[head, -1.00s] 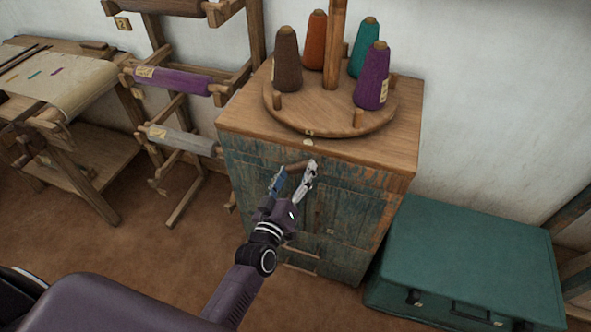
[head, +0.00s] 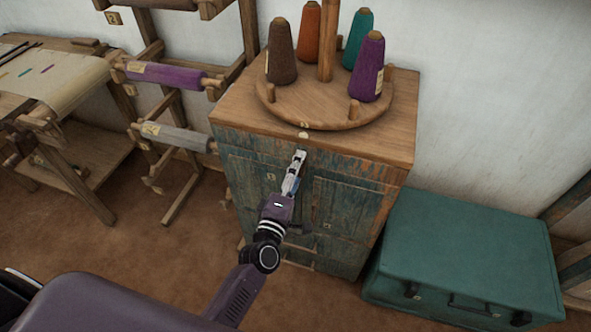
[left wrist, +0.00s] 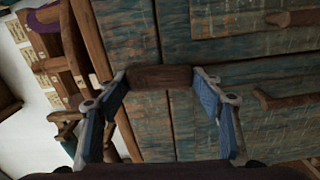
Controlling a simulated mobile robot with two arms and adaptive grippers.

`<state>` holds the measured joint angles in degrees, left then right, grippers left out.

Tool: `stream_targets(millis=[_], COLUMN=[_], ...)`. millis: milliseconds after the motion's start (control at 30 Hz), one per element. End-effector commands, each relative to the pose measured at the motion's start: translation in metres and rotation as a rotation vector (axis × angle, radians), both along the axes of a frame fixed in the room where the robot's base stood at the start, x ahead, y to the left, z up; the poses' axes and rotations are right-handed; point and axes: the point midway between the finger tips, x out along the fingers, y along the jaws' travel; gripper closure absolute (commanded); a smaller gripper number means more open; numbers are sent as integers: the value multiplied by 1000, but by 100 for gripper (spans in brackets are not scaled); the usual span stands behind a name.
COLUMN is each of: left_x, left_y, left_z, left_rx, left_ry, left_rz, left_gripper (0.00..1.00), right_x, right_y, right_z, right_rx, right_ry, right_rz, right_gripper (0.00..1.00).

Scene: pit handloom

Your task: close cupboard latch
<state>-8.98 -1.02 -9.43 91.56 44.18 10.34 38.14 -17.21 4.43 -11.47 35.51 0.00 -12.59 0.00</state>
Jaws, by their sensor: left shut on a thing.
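The old cupboard (head: 345,205) has worn blue-green wooden fronts and a plain wood top. Its front also shows in the left wrist view (left wrist: 240,45). The fronts look flush. My left gripper (head: 298,158) is at the upper middle of the front, just below the top. In the left wrist view it is shut on a short brown wooden latch (left wrist: 160,77), with one finger at each end of the piece. In the head view my fingers mostly hide the latch, so its exact angle is hard to tell. My right gripper is not in view.
A round wooden stand (head: 325,119) with several yarn cones sits on the cupboard. A green case (head: 465,250) lies on the floor to the right. A rack with a purple roll (head: 167,75) stands close on the left. Floor in front is clear.

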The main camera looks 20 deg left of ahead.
Motion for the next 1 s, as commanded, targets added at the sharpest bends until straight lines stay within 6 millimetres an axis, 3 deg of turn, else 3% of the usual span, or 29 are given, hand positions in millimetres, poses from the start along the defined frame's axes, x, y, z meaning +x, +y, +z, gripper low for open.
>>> stream_targets(millis=[300, 800, 833, 1000], left_x=[0, 0, 0, 0], left_y=[-2, -2, -2, -2], left_z=[-1, -1, -1, -1], left_rx=[-101, -120, -120, -117], left_ry=[3, 4, 4, 4], left_rz=[1, 1, 1, 1], left_gripper=[64, 64, 36, 22], right_x=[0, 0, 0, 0], right_y=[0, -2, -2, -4], right_z=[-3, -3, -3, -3], right_rx=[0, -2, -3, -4], right_ry=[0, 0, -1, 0], right_rz=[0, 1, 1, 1], right_gripper=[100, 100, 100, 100])
